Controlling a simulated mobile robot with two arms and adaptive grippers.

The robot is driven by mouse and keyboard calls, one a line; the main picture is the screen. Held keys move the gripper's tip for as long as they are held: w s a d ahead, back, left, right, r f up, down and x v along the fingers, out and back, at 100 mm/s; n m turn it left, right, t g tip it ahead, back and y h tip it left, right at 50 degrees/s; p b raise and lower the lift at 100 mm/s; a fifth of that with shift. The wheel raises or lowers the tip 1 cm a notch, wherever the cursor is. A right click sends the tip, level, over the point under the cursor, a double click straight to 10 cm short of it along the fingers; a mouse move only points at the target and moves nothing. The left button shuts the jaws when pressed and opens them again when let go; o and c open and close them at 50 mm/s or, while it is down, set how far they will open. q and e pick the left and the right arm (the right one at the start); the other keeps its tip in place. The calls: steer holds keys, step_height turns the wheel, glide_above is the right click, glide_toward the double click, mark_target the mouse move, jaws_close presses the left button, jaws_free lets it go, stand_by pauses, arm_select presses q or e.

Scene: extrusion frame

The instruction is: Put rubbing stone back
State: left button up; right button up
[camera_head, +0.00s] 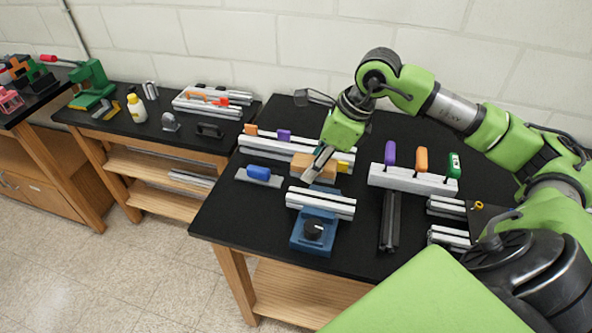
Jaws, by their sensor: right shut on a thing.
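My right gripper (317,165) reaches down over the middle of the black table from the right. Its fingers are shut on a tan block (300,162), which looks like the rubbing stone. The block is just in front of a long pale extrusion (266,145), and the fingers hide part of it. I cannot tell whether the block touches the table or another part. My left gripper is not in view.
A pale rack (413,180) holding purple, orange and green handled tools stands right of the gripper. A blue-handled tool (259,174) lies to the left. A dark extrusion (389,222) and several short profiles lie to the right. The table's back left is fairly clear.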

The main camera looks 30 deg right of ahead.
steer(key=shift+s+a+f+n, duration=0.1)
steer(key=shift+a+f+n, duration=0.1)
steer(key=shift+a+n, duration=0.1)
steer(key=s+a+f+n+g+h+b, duration=0.1)
steer(key=s+a+n+g, duration=0.3)
steer(key=n, duration=0.9)
steer(key=s+a+f+n+g+h+b, duration=0.1)
steer(key=s+a+f+n+g, duration=0.1)
steer(key=s+a+n, duration=0.3)
steer(key=a+n+g, duration=0.1)
steer(key=a+n, duration=0.3)
steer(key=n, duration=0.5)
steer(key=shift+a+g+h, duration=0.35)
steer(key=shift+g+h, duration=0.05)
steer(key=shift+f, duration=0.15)
